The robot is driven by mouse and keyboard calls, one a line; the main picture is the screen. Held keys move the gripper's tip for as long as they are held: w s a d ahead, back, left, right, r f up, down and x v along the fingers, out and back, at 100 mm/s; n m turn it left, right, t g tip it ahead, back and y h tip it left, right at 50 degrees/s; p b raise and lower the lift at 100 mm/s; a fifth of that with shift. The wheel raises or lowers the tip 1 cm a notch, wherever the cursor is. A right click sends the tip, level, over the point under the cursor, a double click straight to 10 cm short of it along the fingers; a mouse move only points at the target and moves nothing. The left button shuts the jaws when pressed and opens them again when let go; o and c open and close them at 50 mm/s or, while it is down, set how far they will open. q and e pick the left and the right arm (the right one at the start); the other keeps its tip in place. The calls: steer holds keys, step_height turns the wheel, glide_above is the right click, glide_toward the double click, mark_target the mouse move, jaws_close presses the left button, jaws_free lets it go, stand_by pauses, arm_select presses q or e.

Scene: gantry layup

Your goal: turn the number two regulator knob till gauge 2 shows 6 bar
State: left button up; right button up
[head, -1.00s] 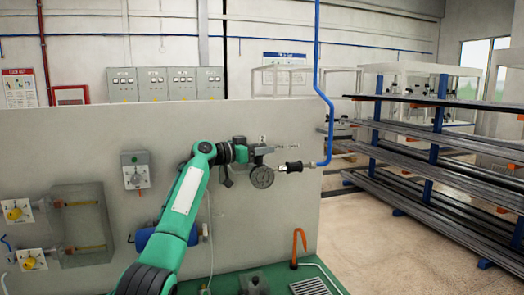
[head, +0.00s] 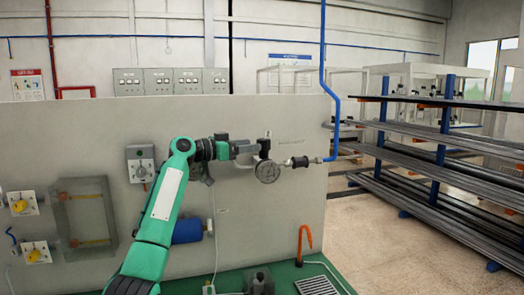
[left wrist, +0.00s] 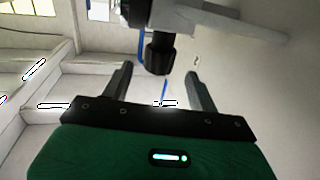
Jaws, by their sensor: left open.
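A round gauge (head: 267,172) hangs on the pipe fittings at the upper right of the grey panel in the head view. Its needle and number are too small to read. My left gripper (head: 248,149) is just left of and above the gauge, its fingers pointing right. In the left wrist view, my left gripper (left wrist: 157,80) is open, with its fingers apart and nothing held. A black ribbed knob (left wrist: 158,55) shows between and just beyond the fingertips, apart from both. I cannot read a number on it. My right gripper is out of view.
A black fitting (head: 300,161) joins a blue pipe (head: 334,110) right of the gauge. The grey panel (head: 100,120) carries a switch box (head: 141,164) and yellow knobs (head: 33,255) at left. A pipe rack (head: 440,150) stands at right, with bare floor before it.

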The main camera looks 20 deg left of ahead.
arm_select(q)
steer(key=b+v, duration=0.1)
steer(key=v, duration=0.5)
steer(key=shift+s+a, duration=0.2)
steer(key=shift+s, duration=0.05)
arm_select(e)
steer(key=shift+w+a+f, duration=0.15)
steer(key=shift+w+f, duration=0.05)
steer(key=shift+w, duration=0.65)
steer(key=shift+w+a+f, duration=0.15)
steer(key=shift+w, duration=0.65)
arm_select(q)
steer(key=shift+r, duration=0.1)
